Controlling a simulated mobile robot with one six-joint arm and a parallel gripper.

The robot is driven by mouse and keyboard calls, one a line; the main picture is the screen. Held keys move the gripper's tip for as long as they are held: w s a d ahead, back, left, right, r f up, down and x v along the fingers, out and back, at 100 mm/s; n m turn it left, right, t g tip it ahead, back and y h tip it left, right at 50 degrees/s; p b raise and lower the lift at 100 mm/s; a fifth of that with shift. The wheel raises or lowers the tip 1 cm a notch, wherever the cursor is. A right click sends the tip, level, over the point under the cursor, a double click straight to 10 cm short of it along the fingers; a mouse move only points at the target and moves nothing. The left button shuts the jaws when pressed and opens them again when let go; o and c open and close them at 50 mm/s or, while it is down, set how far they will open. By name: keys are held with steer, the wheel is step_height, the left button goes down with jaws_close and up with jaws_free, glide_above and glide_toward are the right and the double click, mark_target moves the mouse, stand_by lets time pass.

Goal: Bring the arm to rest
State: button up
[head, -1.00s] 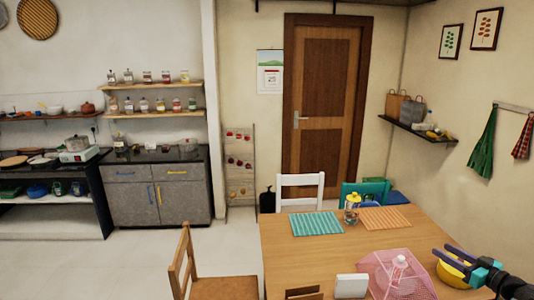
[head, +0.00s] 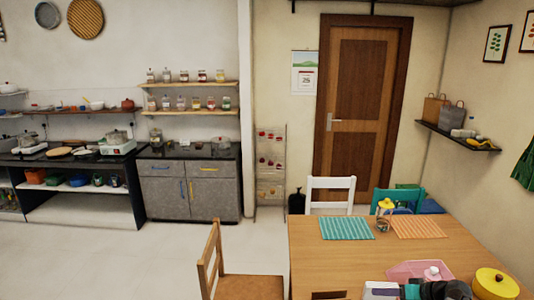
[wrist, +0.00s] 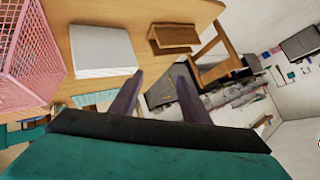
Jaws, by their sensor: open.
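My gripper (wrist: 156,88) is open and empty in the wrist view, its two dark purple fingers apart above the edge of the wooden table (wrist: 112,14). In the head view, part of my arm with teal and black pieces shows low at the bottom edge, over the front of the table (head: 455,238). The fingertips cannot be made out there. Nothing is held between the fingers.
A brown holder (wrist: 173,38) sits by the table edge. A wooden chair (head: 213,255) stands left; floor (head: 130,265) beyond is clear.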

steer(key=s+a+f+g+h, duration=0.25)
steer(key=s+a+f, duration=0.2)
steer(key=a, duration=0.45)
steer(key=s+a+f+m+g+h, duration=0.1)
steer(key=s+a+f+g+h, duration=0.3)
steer(key=a, duration=0.6)
steer(key=s+a+f+g, duration=0.25)
steer(key=a+f, duration=0.35)
steer(key=a, duration=0.3)
steer(key=s+f+g+b, duration=0.1)
steer(key=s+f+b, duration=0.6)
steer(key=f, duration=0.6)
steer(key=s+f+g+b, duration=0.2)
steer(key=s+f+b, duration=0.5)
steer(key=s+f, duration=0.3)
steer(key=s+f+g+b, duration=0.1)
steer(key=s+f+b, duration=0.7)
steer(key=f, duration=0.9)
steer(key=shift+s+d+g, duration=0.15)
steer(key=shift+s+g, duration=0.15)
steer(key=shift+s, duration=0.2)
